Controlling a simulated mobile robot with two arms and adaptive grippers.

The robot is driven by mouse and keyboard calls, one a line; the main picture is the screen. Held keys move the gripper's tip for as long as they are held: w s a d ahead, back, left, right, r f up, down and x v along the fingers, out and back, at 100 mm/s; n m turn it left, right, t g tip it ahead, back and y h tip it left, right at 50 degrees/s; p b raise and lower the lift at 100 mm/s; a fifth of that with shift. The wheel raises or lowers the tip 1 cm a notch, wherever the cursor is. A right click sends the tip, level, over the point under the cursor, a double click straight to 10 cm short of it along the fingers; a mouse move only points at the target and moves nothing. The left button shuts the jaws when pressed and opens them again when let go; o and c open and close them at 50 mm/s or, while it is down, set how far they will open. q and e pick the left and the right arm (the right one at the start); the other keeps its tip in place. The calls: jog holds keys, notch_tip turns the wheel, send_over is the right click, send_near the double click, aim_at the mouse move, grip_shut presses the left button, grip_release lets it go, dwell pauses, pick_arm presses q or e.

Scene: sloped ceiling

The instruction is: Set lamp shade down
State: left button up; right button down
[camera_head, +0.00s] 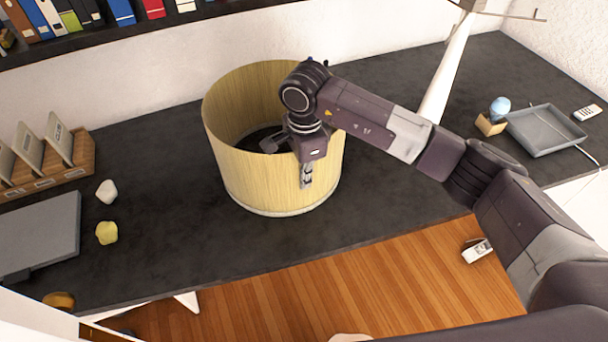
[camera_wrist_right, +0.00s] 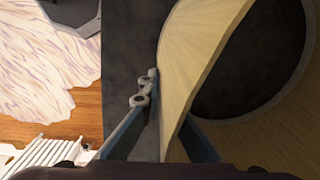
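The lamp shade (camera_head: 262,185) is a wide, pale yellow open drum, upright over the dark desk (camera_head: 170,245) near its front edge. I cannot tell whether its lower rim touches the desk. My right gripper (camera_head: 302,166) points down over the near wall of the shade, one finger outside and one inside. In the right wrist view the fingers close in on both sides of the shade wall (camera_wrist_right: 190,60), and the gripper looks shut on it. The inner finger is partly hidden by the wall. My left gripper is not in view.
A white lamp pole (camera_head: 447,65) stands behind my right arm. A grey tray (camera_head: 545,130) and a blue ball (camera_head: 500,107) lie at the right. A file holder (camera_head: 55,165), a grey flat box (camera_head: 40,235) and small stones are at the left.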

jog(key=shift+f, duration=0.1)
jog(key=c, duration=2.2)
grip_release()
jog(key=shift+o, duration=0.2)
notch_tip(320, 180, up, 12)
jog(key=b, duration=0.3)
jog(key=shift+s, duration=0.15)
jog(key=shift+r, duration=0.25)
